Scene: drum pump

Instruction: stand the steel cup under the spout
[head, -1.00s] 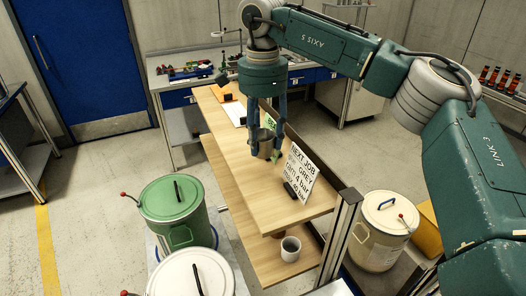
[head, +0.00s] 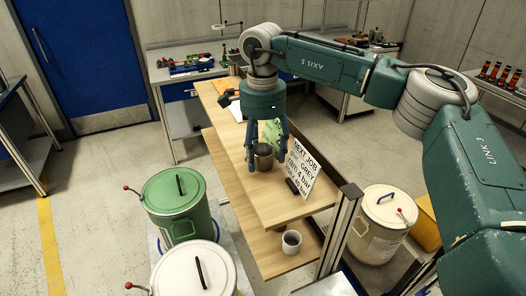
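The steel cup (head: 264,158) is a small grey metal cup, upright between the fingers of my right gripper (head: 267,163) in the head view. The gripper points down and is shut on the cup, with one finger on each side. The cup is over the upper wooden shelf (head: 262,197), left of the sign; I cannot tell whether its base touches the wood. I cannot make out the spout in this view. My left gripper is not in view.
A sign (head: 303,170) reading "NEXT JOB" stands close right of the gripper. A pale mug (head: 291,242) sits on the lower shelf. A green drum (head: 174,205), a white drum (head: 192,270) and a cream drum (head: 383,225) stand around the shelves.

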